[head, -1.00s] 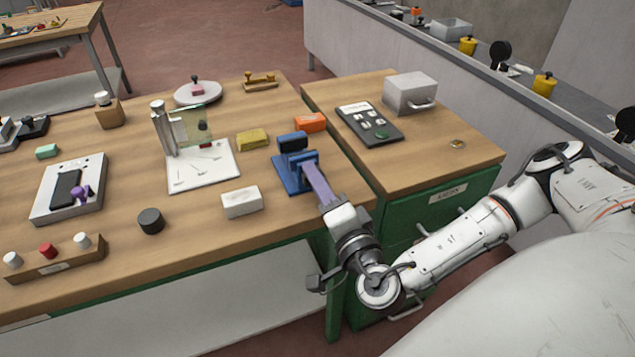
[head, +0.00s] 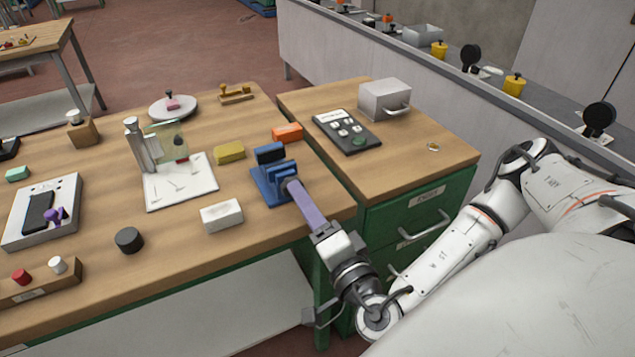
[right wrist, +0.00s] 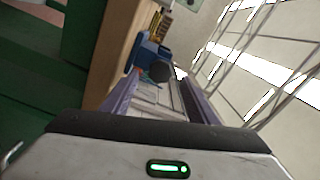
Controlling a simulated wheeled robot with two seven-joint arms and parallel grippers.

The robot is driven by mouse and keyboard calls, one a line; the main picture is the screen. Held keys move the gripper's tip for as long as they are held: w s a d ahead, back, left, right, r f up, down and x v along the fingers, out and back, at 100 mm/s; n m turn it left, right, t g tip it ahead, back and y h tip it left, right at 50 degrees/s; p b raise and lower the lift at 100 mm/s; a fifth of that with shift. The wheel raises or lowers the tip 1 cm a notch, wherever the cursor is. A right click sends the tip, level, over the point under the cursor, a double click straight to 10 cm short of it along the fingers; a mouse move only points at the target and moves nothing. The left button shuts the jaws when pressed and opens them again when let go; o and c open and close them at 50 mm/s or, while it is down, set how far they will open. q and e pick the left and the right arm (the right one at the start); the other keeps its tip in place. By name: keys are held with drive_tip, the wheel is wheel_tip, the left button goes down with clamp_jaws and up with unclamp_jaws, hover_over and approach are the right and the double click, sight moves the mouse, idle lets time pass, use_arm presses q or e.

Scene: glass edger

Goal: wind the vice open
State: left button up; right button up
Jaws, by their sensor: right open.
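The blue vice (head: 268,192) stands on the wooden bench near its right end. It also shows ahead of the fingers in the right wrist view (right wrist: 147,50). My right gripper (head: 289,182) reaches the vice's near right side with its purple fingers. In the right wrist view the fingers of this gripper (right wrist: 160,82) stand apart with a dark round knob (right wrist: 160,71) of the vice between or just beyond them. I cannot tell whether they touch it. My left gripper is out of view.
A white block (head: 221,215), a yellow block (head: 230,153) and an orange block (head: 287,133) lie near the vice. A green cabinet (head: 400,222) adjoins on the right, carrying a dark keypad (head: 346,131) and a grey box (head: 384,99).

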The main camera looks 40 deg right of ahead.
drive_tip(key=v, duration=0.6)
drive_tip(key=shift+s, duration=0.1)
idle(0.4)
